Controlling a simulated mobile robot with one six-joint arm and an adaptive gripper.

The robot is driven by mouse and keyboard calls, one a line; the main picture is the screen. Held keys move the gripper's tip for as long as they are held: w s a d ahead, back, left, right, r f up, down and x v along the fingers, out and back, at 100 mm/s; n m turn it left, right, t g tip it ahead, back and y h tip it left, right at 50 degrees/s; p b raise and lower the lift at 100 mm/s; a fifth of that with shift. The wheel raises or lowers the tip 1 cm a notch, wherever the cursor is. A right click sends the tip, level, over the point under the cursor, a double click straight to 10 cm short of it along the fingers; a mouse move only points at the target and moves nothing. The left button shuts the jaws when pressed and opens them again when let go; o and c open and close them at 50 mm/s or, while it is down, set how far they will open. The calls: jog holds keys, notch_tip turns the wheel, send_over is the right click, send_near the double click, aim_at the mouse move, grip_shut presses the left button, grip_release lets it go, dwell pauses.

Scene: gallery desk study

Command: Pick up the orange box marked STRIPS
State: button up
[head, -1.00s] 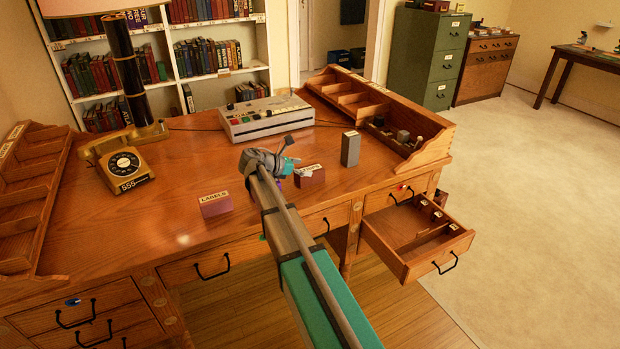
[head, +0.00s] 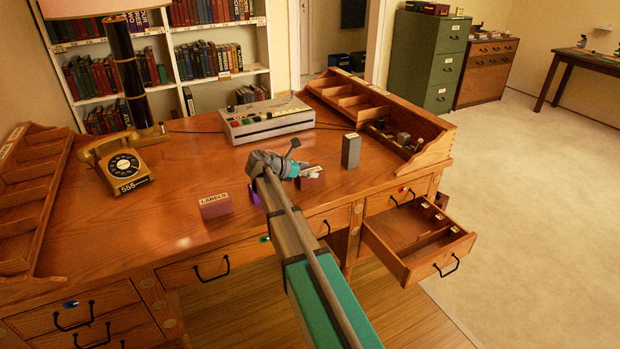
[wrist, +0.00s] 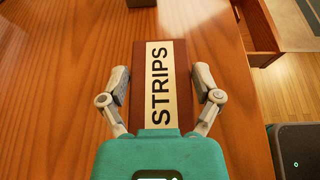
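The box marked STRIPS (wrist: 180,112) is reddish brown in the wrist view, with black letters on a cream label. It lies on the wooden desk (wrist: 60,70). In the head view the box (head: 315,181) is partly hidden by my gripper (head: 304,169). In the wrist view my gripper (wrist: 161,80) is open, with one finger on each side of the box. A narrow gap shows between each fingertip and the box's sides. The near end of the box is hidden by the gripper's teal body.
A maroon LABELS box (head: 215,206) stands to the left. A purple object (head: 254,194) shows beside my arm. A grey block (head: 351,151) stands right of the STRIPS box. An open drawer (head: 420,240) juts out at the front right. A grey console (head: 268,120) sits behind.

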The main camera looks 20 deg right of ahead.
jog(key=c, duration=0.6)
jog(key=shift+o, duration=0.2)
jog(key=shift+r, duration=0.2)
notch_tip(320, 180, up, 3)
jog(key=p, duration=0.3)
jog(key=s+d+r+p, duration=0.6)
jog(key=d+r+p, duration=0.3)
jog(key=d, duration=0.3)
jog(key=shift+s+d+r+p, duration=0.2)
jog(key=shift+d+r+p, duration=0.1)
jog(key=shift+p, duration=0.2)
